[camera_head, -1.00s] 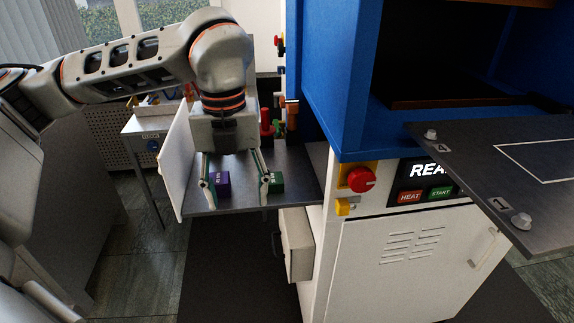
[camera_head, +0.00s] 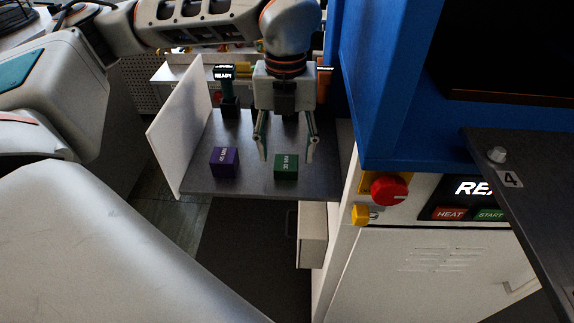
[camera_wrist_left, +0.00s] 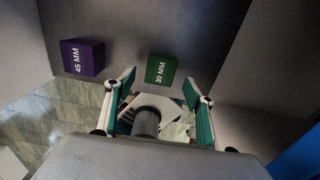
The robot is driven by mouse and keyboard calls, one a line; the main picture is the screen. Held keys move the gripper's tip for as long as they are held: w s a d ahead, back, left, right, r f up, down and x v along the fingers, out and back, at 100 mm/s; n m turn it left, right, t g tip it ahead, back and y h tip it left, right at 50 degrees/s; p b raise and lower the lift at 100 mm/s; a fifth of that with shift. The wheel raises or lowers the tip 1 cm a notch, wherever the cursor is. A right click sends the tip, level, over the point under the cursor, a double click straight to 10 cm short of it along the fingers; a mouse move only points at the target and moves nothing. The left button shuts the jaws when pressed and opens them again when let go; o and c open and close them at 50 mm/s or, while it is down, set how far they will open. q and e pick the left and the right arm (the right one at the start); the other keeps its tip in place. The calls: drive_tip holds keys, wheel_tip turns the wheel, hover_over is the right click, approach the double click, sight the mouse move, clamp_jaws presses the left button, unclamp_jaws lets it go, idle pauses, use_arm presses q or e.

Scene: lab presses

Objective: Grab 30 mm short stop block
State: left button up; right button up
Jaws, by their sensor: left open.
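The 30 mm stop block is a green cube (camera_head: 286,167) with a white "30 MM" label. It sits on the dark metal shelf, and it also shows in the left wrist view (camera_wrist_left: 160,70). My left gripper (camera_head: 286,158) is open and empty, pointing down, with its fingers around the block's line in the head view. In the left wrist view the green block shows between and beyond the open fingertips (camera_wrist_left: 160,80), apart from them. A purple 45 mm block (camera_head: 224,162) stands to the left on the same shelf. My right gripper is not in view.
The shelf (camera_head: 250,185) has a white side panel (camera_head: 182,125) at left. The blue press (camera_head: 385,90) stands close at right, above a white cabinet with a red knob (camera_head: 389,190). A dark plate (camera_head: 530,190) juts out at far right. Bare shelf lies between the blocks.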

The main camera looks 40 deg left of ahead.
sight(286, 162)
use_arm(q)
drive_tip(key=shift+w+a+f, duration=0.1)
drive_tip(key=shift+w+f, duration=0.05)
drive_tip(key=shift+f, duration=1.35)
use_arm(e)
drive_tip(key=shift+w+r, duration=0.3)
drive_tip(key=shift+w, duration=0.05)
use_arm(q)
drive_tip(key=shift+c, duration=0.3)
drive_tip(key=c, duration=1.3)
drive_tip(key=shift+o, duration=0.2)
drive_tip(key=shift+r, duration=0.1)
